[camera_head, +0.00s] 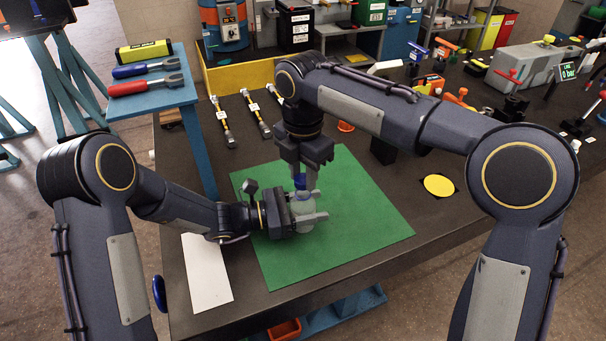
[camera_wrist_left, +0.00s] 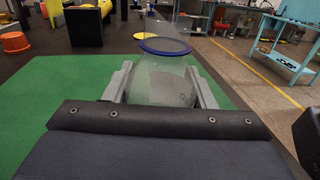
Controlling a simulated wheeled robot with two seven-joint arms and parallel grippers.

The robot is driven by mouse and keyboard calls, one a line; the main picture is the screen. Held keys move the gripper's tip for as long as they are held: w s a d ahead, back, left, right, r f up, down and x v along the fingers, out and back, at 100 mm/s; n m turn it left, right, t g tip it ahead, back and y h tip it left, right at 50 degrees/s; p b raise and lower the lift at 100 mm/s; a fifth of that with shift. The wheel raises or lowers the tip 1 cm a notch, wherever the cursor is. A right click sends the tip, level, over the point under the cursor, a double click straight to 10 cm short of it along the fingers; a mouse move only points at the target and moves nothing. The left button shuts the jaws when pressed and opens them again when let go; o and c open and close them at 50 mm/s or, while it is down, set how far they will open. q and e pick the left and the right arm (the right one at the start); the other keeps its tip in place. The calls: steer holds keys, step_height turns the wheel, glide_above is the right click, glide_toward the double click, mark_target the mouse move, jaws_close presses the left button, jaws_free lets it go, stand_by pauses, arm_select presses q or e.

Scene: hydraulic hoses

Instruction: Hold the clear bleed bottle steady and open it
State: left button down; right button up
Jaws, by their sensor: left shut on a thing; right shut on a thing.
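The clear bleed bottle (camera_head: 304,211) stands upright over the green mat (camera_head: 350,215). My left gripper (camera_head: 309,206) is shut on the bottle's body from the left, one finger on each side. In the left wrist view, the see-through bottle (camera_wrist_left: 160,80) sits between the two grey fingers, with a blue ring (camera_wrist_left: 165,46) around its upper part. The blue cap (camera_head: 300,182) is at the top of the bottle in the head view. My right gripper (camera_head: 302,178) points down from above and is shut on the cap. Whether the cap is still seated is hard to tell.
A white sheet (camera_head: 206,272) lies left of the mat. Several hoses (camera_head: 224,122) lie behind it. A yellow disc (camera_head: 439,185), a black block (camera_head: 383,150) and an orange cup (camera_head: 346,126) are to the right and back. The mat's front right part is clear.

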mark_target(303, 178)
steer(key=shift+r, duration=2)
arm_select(q)
steer(key=c, duration=0.5)
jaws_free()
steer(key=shift+a, duration=0.15)
